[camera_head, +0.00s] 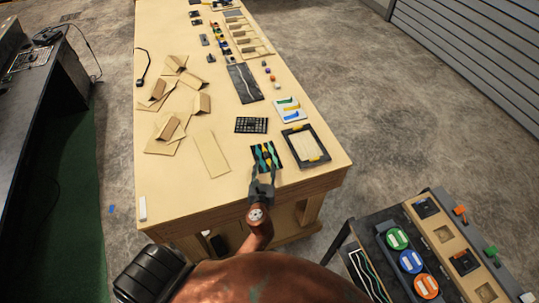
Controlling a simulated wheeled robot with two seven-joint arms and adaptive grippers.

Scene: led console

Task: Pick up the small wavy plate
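A small black plate with teal and yellow wavy strips (266,153) lies flat near the front edge of the wooden table. I take it to be the small wavy plate. My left gripper (264,168) is over its near end, with its two fingers apart. The fingers and hand hide part of the plate's near side. I cannot tell whether the fingers touch it. My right gripper is out of view.
The wooden table (165,208) holds a black framed panel (322,155), a black keypad (251,125), a white panel with coloured curves (289,110), a longer dark wavy plate (244,83) and cardboard pieces (170,127). A console (385,212) with coloured round parts stands at lower right.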

